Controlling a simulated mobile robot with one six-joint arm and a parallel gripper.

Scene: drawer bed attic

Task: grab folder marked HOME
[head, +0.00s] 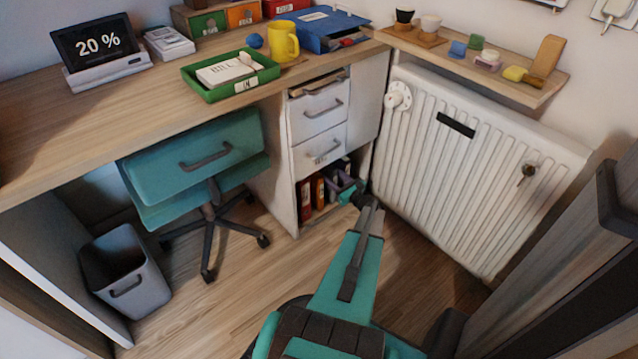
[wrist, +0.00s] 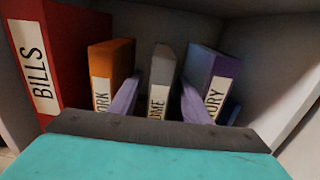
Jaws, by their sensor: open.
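My gripper (wrist: 159,100) is open, with one purple finger on each side of this folder's front end. I cannot tell whether the fingers touch it. In the head view my gripper (head: 347,190) reaches into the low shelf under the drawers, and the grey folder cannot be made out behind it.
A red folder marked BILLS (wrist: 75,55) and an orange one ending in "ORK" (wrist: 115,60) stand left of the grey folder. A purple folder ending in "ORY" (wrist: 208,68) stands close on the right. The radiator (head: 480,160) is right of the shelf; the teal chair (head: 195,165) is left.

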